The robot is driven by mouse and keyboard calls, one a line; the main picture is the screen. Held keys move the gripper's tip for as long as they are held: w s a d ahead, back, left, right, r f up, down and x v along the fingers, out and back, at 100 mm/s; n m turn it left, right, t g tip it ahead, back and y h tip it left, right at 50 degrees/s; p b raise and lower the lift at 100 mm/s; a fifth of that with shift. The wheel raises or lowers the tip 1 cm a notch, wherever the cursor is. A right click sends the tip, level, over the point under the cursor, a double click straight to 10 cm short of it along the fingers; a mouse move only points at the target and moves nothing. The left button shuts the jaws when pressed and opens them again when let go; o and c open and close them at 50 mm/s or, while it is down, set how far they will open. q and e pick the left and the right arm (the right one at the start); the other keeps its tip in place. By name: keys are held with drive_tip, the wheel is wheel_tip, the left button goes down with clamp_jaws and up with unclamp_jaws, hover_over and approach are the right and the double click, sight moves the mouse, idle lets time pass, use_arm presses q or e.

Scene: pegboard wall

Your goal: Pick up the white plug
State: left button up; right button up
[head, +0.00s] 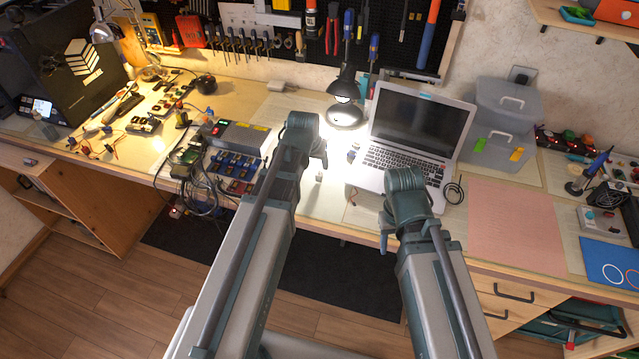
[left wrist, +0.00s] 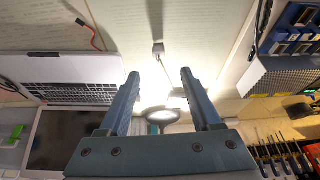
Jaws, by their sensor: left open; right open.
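A small pale plug-like block (head: 319,177), which looks like the white plug, lies on the bench between the laptop and the power supply. In the left wrist view what looks like the same plug (left wrist: 158,48) shows beyond the gap between my fingertips, with a thin cord or stem at it. My left gripper (left wrist: 159,73) is open and empty, apart from the plug. In the head view my left gripper (head: 321,157) hangs just above the plug on the picture. My right gripper (head: 384,241) is near the bench's front edge, mostly hidden by its wrist.
An open laptop (head: 420,115) stands to the right, with a desk lamp (head: 344,92) behind. A grey power supply (head: 236,137) and blue modules (head: 232,168) are to the left. A red wire (left wrist: 88,32) lies near the laptop. The bench around the plug is mostly clear.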

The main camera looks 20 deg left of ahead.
use_arm(q)
drive_tip(key=b, duration=0.4)
hover_over(319, 175)
drive_tip(key=s, duration=0.2)
wheel_tip(319, 175, down, 5)
drive_tip(key=shift+s+a+r, duration=0.1)
drive_tip(key=shift+s, duration=0.05)
drive_tip(key=b+x, duration=0.4)
drive_tip(key=x, duration=0.1)
drive_tip(key=shift+b, duration=0.3)
clamp_jaws()
